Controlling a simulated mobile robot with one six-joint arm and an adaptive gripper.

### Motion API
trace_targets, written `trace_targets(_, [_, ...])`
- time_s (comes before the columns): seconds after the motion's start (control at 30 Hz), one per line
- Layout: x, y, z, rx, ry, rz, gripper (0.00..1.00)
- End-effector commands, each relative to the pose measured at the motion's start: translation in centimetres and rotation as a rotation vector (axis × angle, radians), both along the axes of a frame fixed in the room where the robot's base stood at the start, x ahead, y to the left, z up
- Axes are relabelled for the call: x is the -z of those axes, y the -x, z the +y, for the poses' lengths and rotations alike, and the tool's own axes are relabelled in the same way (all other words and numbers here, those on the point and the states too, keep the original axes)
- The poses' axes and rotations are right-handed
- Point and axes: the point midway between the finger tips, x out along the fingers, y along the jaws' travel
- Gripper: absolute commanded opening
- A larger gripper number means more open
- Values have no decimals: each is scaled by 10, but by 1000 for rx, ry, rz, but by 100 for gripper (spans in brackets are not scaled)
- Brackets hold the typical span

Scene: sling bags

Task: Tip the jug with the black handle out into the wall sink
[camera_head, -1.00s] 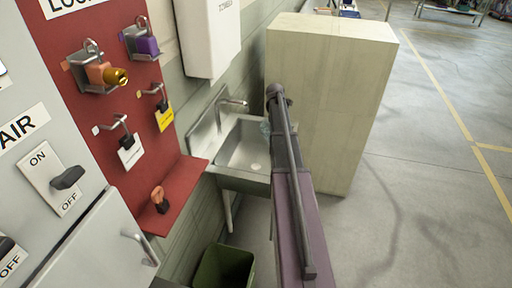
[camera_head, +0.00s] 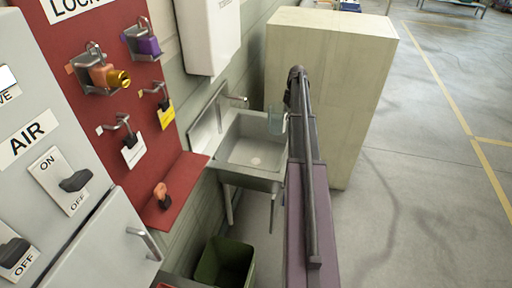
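The wall sink (camera_head: 236,178) is a grey metal basin with a tap, fixed to the wall left of my arm. A clear bluish vessel (camera_head: 276,121), which looks like the jug, shows at the basin's right far corner, just left of my arm. Only part of it shows; its black handle cannot be made out, nor can its tilt or any contents. Whether it is over the basin or on the rim is unclear. My arm runs up the middle right of the view, and my gripper is hidden behind it.
A tall pale cabinet (camera_head: 328,90) stands right behind the sink. A white dispenser (camera_head: 208,38) hangs above it. A green bin (camera_head: 224,266) is on the floor below. A red lockout board (camera_head: 150,150) is at left. Open floor (camera_head: 430,200) lies to the right.

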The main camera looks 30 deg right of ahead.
Motion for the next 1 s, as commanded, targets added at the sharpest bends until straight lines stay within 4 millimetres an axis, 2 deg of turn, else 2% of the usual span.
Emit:
trace_targets(0.27, [-3,0,0,0,1,0,0])
trace_targets(0.7, [-30,0,0,1,2,1,0])
trace_targets(1.0, [-30,0,0,1,2,1,0])
